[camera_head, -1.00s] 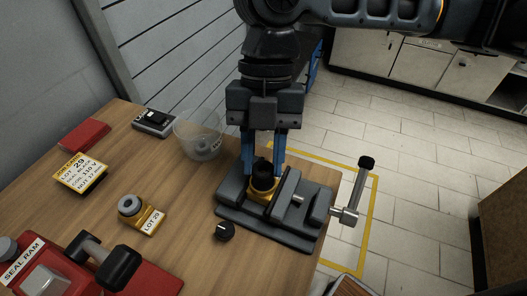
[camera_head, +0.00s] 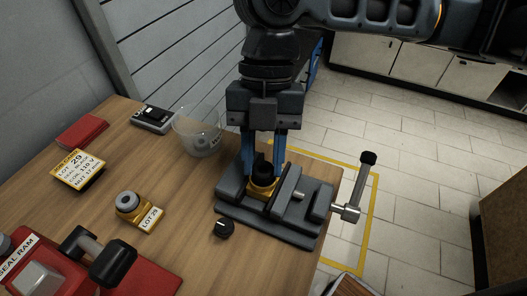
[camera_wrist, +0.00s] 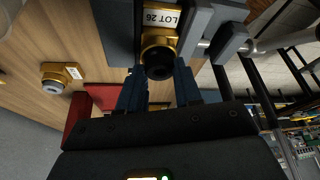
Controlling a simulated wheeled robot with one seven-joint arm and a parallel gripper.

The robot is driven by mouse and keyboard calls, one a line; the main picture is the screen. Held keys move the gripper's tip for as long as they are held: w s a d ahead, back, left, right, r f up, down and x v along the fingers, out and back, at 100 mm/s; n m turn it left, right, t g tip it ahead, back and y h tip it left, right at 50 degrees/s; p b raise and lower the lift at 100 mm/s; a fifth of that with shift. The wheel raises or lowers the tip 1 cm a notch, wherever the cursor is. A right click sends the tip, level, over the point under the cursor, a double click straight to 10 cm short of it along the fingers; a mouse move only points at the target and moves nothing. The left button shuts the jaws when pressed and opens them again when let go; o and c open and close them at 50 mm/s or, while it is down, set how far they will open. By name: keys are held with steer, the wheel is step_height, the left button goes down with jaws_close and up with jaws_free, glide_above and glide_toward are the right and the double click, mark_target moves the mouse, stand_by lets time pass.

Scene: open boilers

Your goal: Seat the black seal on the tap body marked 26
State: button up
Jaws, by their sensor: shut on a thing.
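The brass tap body (camera_head: 262,188), labelled LOT 26 in the wrist view (camera_wrist: 160,18), stands in the jaws of the grey vice (camera_head: 231,196). A black round piece, which looks like the black seal (camera_head: 262,168), is at its top, between my fingers. In the wrist view the black seal (camera_wrist: 158,68) lines up with the tap body's brass collar (camera_wrist: 158,42). I cannot tell whether it is fully seated. My gripper (camera_head: 264,156) points down over the vice, its blue fingers shut on the black seal. The fingers partly hide the contact.
A second tap body marked LOT 29 (camera_head: 130,205) carries a grey ring. A small black knob (camera_head: 223,228) lies before the vice. The red seal ram (camera_head: 140,280), job card (camera_head: 79,169) and vice handle (camera_head: 360,185) stand around.

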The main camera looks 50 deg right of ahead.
steer(key=shift+f, duration=0.1)
steer(key=shift+f+b, duration=0.25)
steer(key=shift+b, duration=0.05)
steer(key=shift+f, duration=0.2)
stand_by(0.6)
steer(key=o, duration=0.7)
steer(key=shift+f, duration=0.1)
steer(key=shift+o, duration=0.7)
steer(key=shift+r+p, duration=0.4)
steer(key=shift+r, duration=0.3)
steer(key=shift+r+p, duration=2.25)
steer(key=shift+r, duration=0.75)
